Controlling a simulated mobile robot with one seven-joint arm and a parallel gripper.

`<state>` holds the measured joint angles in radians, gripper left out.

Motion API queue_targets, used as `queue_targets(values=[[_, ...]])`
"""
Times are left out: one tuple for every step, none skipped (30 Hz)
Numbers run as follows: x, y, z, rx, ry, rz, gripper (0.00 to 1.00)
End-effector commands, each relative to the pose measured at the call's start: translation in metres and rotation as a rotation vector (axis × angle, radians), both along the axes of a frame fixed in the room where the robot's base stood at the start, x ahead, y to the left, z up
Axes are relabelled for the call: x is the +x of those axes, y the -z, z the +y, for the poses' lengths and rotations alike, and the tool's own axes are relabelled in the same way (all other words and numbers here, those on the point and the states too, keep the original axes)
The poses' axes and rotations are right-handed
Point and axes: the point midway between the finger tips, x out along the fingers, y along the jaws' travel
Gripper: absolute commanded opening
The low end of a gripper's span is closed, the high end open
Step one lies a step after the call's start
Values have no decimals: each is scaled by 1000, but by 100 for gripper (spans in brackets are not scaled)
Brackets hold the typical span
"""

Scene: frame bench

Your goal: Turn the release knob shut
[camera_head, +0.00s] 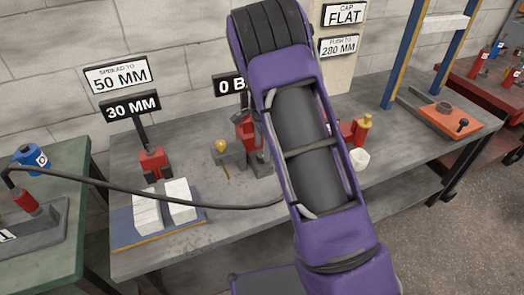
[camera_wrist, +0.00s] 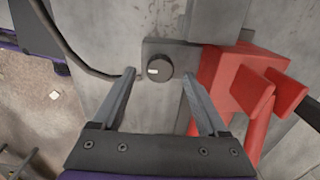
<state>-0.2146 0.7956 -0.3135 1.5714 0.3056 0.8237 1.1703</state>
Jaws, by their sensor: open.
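The release knob (camera_wrist: 159,68) is a round black knob with a white mark, seen in the wrist view. It sits on a grey block (camera_wrist: 188,55) beside a red tool body (camera_wrist: 228,72). My gripper (camera_wrist: 158,76) is open, its two fingers apart with the knob showing between the tips. I cannot tell whether the fingertips are level with the knob or short of it, and no contact shows. In the head view my purple arm hides my gripper and the knob.
A black hose (camera_head: 130,188) runs across the grey bench (camera_head: 150,262). White blocks (camera_head: 180,200) lie on a blue plate at the bench's left. A red unit (camera_head: 153,163) stands behind them. A white cup (camera_head: 359,159) stands right of my arm.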

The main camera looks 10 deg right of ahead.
Motion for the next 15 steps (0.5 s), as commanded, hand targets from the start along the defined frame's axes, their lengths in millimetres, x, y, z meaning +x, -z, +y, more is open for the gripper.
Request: queue_targets(values=[[1, -14, 0, 1, -1, -4, 76], [1, -21, 1, 1, -1, -6, 76], [1, -31, 1, 1, -2, -5, 76], [1, -39, 0, 0, -2, -5, 76], [1, -47, 0, 0, -2, -5, 76], [1, -56, 0, 0, -2, -5, 76], [1, -64, 0, 0, -1, -5, 76], [1, -72, 1, 0, -1, -6, 76], [1, -81, 1, 1, -1, -5, 76], [1, -89, 1, 1, -1, -6, 76], [1, -96, 1, 1, -1, -5, 76], [1, -104, 0, 0, -1, -4, 76], [1, -111, 0, 0, -1, -4, 76], [1, -117, 0, 0, -1, -4, 76], [1, -124, 0, 0, -1, -4, 76]])
